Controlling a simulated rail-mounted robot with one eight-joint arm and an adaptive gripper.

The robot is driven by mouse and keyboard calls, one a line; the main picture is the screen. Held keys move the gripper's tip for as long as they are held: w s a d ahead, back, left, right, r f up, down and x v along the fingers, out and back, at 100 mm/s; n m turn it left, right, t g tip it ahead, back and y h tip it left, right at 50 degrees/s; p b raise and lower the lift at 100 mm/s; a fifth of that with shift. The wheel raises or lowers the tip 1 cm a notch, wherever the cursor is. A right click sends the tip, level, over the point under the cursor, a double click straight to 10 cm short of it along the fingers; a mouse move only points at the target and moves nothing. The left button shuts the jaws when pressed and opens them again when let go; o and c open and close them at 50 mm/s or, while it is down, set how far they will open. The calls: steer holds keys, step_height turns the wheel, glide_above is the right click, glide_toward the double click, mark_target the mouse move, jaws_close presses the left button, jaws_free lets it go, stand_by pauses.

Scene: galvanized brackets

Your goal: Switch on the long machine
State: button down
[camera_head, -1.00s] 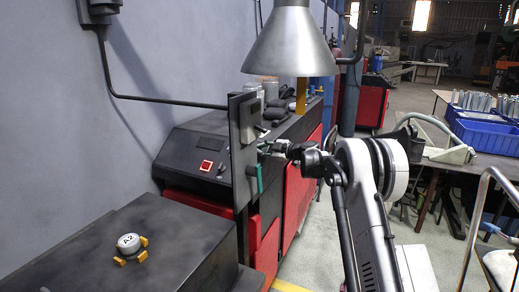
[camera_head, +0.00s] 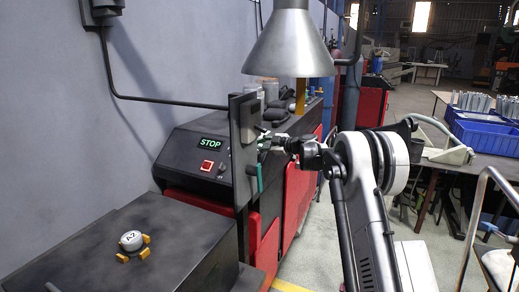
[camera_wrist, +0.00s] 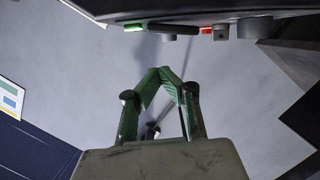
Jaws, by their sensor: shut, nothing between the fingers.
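The long machine (camera_head: 190,160) is a black and red cabinet along the wall. Its display (camera_head: 212,142) is lit and reads STOP in green, with a red button (camera_head: 207,167) below it. An upright grey board (camera_head: 243,180) stands in front and carries a grey switch box (camera_head: 250,118) and a green handle (camera_head: 259,176). My gripper (camera_head: 264,143) is beside the board, just below the switch box; I cannot tell whether it touches. In the wrist view its green fingers (camera_wrist: 160,70) meet at the tips, empty, below a dark edge with small fittings.
A metal lamp shade (camera_head: 292,45) hangs above my gripper. A dark bench (camera_head: 100,235) at the lower left bears a white knob marked A2 (camera_head: 131,240). Blue bins (camera_head: 485,135) stand on a table at the right. Clear floor lies beyond my arm.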

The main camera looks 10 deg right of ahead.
steer(key=b+v, duration=0.1)
steer(key=v, duration=0.9)
steer(key=shift+r, duration=0.35)
